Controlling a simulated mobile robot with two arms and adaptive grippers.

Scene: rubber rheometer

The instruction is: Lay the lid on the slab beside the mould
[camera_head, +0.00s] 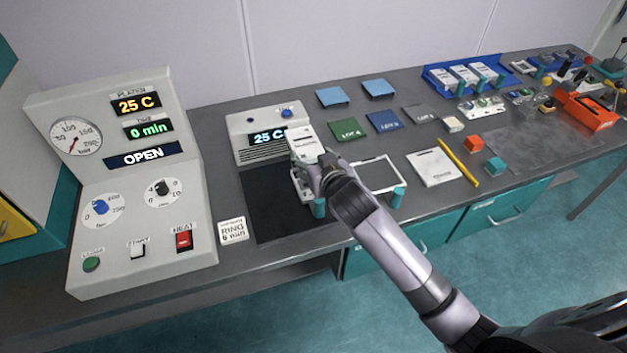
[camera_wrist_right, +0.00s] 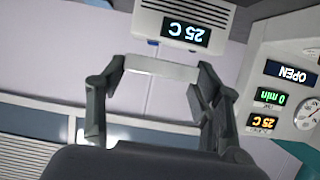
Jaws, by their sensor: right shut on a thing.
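My right gripper (camera_head: 327,168) is shut on the lid (camera_head: 305,142), a pale plate with small print, which is tilted up above the dark slab (camera_head: 262,213). In the right wrist view the lid (camera_wrist_right: 161,68) shows as a thin pale bar between the two fingers. The mould (camera_head: 302,188), a light metal block with a teal grip, sits on the right part of the slab, below the lid and partly hidden by my gripper. I cannot tell whether lid and mould touch. The slab is bare to the left of the mould. My left gripper is not in view.
A display box (camera_head: 266,131) reading 25 C stands behind the slab. The control panel (camera_head: 135,180) is at the left, with a RING card (camera_head: 233,230) beside the slab. A pale frame (camera_head: 396,170) with teal grips lies to the right. Coloured sheets lie behind it.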

